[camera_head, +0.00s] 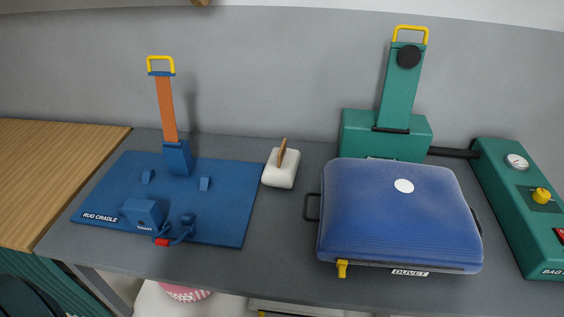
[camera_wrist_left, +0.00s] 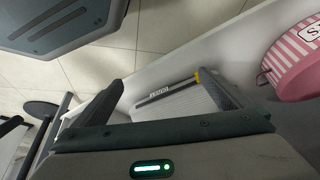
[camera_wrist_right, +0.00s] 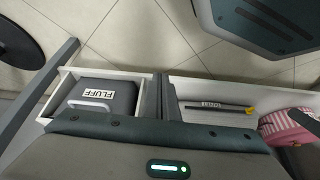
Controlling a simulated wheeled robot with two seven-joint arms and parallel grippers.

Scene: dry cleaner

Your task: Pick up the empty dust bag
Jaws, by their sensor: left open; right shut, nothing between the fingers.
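No thing in view is plainly marked as the empty dust bag. A flat pale piece (camera_wrist_left: 185,100) with a dark bar, a small unreadable label and a yellow tip lies in a white bin below the counter; I cannot tell if it is the bag. It also shows in the right wrist view (camera_wrist_right: 215,115). My left gripper (camera_wrist_left: 166,92) is open and empty, its fingers framing that piece in the picture. My right gripper (camera_wrist_right: 161,80) is shut and empty, seen over the divide between two white bins. Neither gripper shows in the head view.
A blue rug cradle (camera_head: 225,215), white block (camera_head: 280,173), puffy blue duvet bag (camera_head: 400,215) and green machine (camera_head: 520,215) stand on the grey counter (camera_head: 275,260). Below, a dark FLUFF case (camera_wrist_right: 125,105) and pink striped tub (camera_wrist_right: 285,125) sit in white bins. Tiled floor (camera_wrist_right: 130,40) is open.

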